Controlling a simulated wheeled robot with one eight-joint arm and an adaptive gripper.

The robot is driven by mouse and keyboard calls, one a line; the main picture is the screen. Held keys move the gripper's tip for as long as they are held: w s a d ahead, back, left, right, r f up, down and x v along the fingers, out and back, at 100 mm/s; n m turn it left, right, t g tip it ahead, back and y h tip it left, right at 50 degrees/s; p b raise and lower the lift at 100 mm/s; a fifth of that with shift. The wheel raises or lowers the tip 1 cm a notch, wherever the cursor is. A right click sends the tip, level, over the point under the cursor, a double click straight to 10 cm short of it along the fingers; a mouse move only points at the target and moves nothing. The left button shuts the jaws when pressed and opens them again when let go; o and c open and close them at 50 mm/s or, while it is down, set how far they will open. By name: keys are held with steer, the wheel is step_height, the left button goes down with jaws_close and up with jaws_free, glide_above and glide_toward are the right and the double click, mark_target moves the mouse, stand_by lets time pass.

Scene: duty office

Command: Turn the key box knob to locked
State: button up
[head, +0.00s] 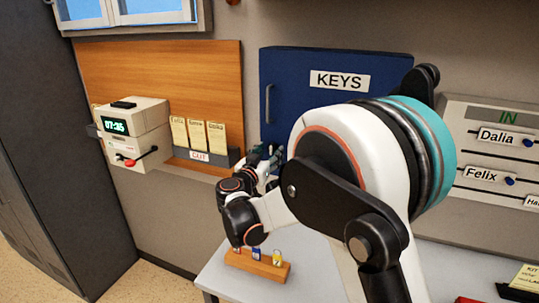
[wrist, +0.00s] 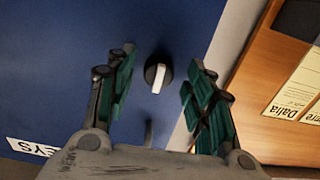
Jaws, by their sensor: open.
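The blue key box (head: 300,75) hangs on the wall with a white KEYS label (head: 339,80) on its door. In the wrist view its knob (wrist: 158,77) is a black disc with a white grip bar, which runs nearly upright in that picture. I see no lock marking beside it. My gripper (wrist: 159,90) is open, with its green-padded fingers to the left and right of the knob and gaps on both sides. In the head view my gripper (head: 268,163) is at the box's lower left, and the knob is hidden there.
A grey door handle (head: 269,104) is on the box's left edge. Left of the box are a wooden board (head: 150,65) with cards and a time clock (head: 133,125). An IN board (head: 500,160) hangs to the right. Below, a small wooden block (head: 250,265) holds padlock-like items on the table.

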steer(key=shift+w+d, duration=0.15)
steer(key=shift+w, duration=0.2)
steer(key=shift+c, duration=0.6)
steer(key=c, duration=1)
steer(key=shift+o, duration=0.2)
steer(key=shift+n, duration=0.3)
steer(key=shift+s+d+r+n+b, duration=0.1)
steer(key=shift+n+b, duration=0.6)
steer(key=shift+n, duration=3.6)
steer(key=shift+d+r+n+b, duration=0.1)
steer(key=shift+n+b, duration=0.6)
steer(key=shift+n, duration=3.6)
